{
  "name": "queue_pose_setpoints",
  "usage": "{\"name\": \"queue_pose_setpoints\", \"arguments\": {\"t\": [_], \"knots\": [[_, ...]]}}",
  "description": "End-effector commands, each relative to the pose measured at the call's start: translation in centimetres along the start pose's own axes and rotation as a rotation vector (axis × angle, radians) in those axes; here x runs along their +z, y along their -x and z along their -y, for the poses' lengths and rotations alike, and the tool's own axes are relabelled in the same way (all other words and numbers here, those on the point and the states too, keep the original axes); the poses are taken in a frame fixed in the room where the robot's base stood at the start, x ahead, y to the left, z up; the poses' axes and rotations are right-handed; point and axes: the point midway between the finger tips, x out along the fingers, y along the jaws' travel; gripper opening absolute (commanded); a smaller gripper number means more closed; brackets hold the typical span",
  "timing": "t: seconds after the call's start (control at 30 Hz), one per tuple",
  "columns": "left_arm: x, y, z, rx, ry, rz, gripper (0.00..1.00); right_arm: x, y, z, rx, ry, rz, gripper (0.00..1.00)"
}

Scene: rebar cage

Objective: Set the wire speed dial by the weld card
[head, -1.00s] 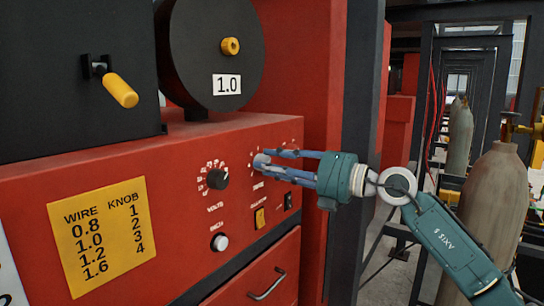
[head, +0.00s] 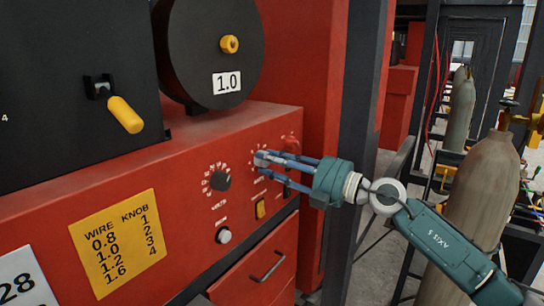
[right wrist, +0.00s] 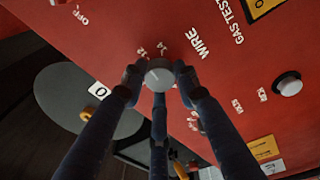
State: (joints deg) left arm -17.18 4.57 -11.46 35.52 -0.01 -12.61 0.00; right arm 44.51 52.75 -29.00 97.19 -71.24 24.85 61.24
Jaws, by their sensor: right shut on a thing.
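The yellow weld card (head: 118,243) on the red panel pairs wire 0.8, 1.0, 1.2 and 1.6 with knob 1, 2, 3 and 4. The black wire spool (head: 212,50) carries a white label (head: 227,82) reading 1.0. My right gripper (head: 262,162) is at the panel, shut on the wire speed dial. In the right wrist view the grey round dial (right wrist: 159,76) sits between the fingertips, beside the word WIRE. Its pointer and most scale marks are hidden or too small to read. My left gripper is not in view.
A white button (head: 223,236) and a yellow switch (head: 261,209) are below. A drawer handle (head: 267,266) projects lower down. A dark post (head: 362,130) and gas cylinder (head: 484,195) stand right.

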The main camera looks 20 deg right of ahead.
Motion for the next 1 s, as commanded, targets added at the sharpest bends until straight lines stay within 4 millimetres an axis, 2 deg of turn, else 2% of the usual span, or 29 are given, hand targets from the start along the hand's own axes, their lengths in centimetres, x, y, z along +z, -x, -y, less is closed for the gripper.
{"name": "queue_pose_setpoints", "arguments": {"t": [0.03, 0.4, 0.43, 0.5, 0.83, 1.0], "knots": [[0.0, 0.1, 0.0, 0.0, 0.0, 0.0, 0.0, -0.3, -0.1, 0.8, -0.015, -0.009, -0.009, 0.04], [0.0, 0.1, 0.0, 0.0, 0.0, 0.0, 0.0, -0.3, -0.1, 0.8, -0.014, -0.01, -0.008, 0.04], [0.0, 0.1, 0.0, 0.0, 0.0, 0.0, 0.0, -0.3, -0.1, 0.8, -0.013, -0.01, -0.008, 0.34], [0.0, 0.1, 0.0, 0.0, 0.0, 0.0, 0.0, -0.3, -0.1, 0.7, -0.013, -0.009, -0.008, 0.48], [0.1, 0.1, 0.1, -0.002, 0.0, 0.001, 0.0, -0.1, 0.1, 0.3, -0.005, -0.006, -0.002, 0.49], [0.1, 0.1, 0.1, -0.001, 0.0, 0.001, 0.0, 0.0, 2.0, 0.4, -0.006, -0.006, 0.001, 0.49]]}}
